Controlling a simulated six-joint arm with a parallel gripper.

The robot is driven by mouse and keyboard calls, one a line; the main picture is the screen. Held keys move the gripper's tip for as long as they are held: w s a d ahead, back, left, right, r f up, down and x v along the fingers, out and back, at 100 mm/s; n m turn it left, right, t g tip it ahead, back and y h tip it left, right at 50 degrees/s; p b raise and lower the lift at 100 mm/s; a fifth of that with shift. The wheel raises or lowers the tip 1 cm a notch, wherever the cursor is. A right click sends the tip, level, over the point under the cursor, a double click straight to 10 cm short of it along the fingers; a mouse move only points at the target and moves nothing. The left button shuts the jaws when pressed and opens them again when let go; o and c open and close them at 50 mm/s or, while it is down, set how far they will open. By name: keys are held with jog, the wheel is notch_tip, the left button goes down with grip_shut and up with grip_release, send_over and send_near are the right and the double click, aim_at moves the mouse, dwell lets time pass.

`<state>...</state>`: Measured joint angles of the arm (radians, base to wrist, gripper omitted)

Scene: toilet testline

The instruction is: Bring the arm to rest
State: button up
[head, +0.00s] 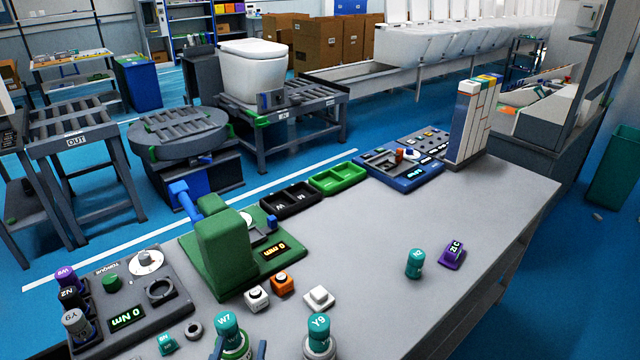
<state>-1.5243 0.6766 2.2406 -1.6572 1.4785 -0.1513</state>
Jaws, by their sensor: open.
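Neither my arm nor my gripper can be made out in the head view, so its pose and what is near it cannot be told. The grey workbench (390,265) runs from the bottom left to the right. Near its front edge stand a teal-capped piece marked W7 (228,326) and another marked Y9 (319,325). Dark blue upright parts flank the W7 piece; the frame's bottom edge cuts them off.
A green press (222,250) and a torque station (128,300) stand at left. A teal cylinder (414,264) and purple piece (453,255) stand at right. Trays (338,178) and upright binders (470,120) line the back. The bench's middle is clear.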

jog(key=s+d+m+g+p, duration=0.2)
jog(key=d+m+g, duration=0.6)
jog(key=d+m, duration=0.8)
jog(key=s+d+m+g+h+p, duration=0.1)
jog(key=s+d+m+g+p, duration=0.1)
jog(key=d+m+g, duration=0.7)
jog(key=d+m+p, duration=0.1)
jog(key=d+m, duration=0.7)
jog(key=m, duration=0.2)
jog(key=shift+s+m, duration=0.2)
jog(key=shift+m, duration=0.2)
